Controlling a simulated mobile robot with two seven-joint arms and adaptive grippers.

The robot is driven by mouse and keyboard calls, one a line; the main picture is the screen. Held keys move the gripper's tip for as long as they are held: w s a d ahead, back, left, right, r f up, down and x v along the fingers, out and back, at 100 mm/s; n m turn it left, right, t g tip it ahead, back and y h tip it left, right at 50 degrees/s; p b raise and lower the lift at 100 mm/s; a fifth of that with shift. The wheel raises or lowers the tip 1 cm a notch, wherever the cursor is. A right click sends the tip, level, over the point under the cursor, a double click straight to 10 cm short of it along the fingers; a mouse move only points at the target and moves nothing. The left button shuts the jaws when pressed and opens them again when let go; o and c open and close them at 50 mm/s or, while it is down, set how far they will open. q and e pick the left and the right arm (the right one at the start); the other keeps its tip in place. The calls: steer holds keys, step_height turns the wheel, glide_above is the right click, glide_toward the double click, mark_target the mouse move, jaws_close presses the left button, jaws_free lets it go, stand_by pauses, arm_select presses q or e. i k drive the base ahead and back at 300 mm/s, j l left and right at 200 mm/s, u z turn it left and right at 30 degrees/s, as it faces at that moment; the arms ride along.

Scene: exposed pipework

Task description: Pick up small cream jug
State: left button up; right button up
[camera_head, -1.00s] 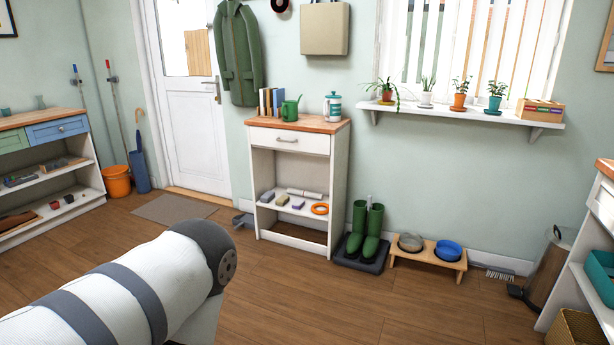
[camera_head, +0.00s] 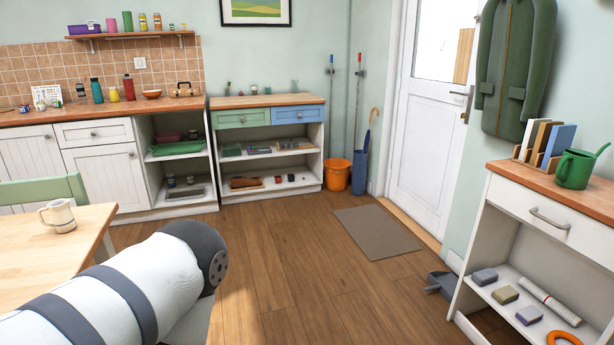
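A small cream jug (camera_head: 59,216) stands upright near the right end of a light wooden table (camera_head: 30,265) at the left of the head view. It has a handle on its left side and a darker band or marking that is too small to make out. My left arm comes in from the lower left, in front of the table's near right part. The jug is behind it and not hidden by it. Neither gripper shows in this view.
A green chair back (camera_head: 45,190) stands behind the table. White counters with a wooden worktop (camera_head: 60,116) line the back wall. A low shelf unit (camera_head: 580,197) stands at the right. Open wooden floor (camera_head: 300,255) and a grey mat (camera_head: 377,231) lie between.

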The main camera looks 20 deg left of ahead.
mark_target(63, 217)
steer(key=i+u, duration=0.3)
steer(key=u, duration=0.2)
steer(key=i+u, duration=0.3)
steer(key=u, duration=0.2)
steer(key=i+l+u, duration=0.25)
steer(key=u, duration=0.25)
steer(key=i+l+u, duration=0.25)
steer(key=u, duration=0.25)
steer(key=l, duration=0.1)
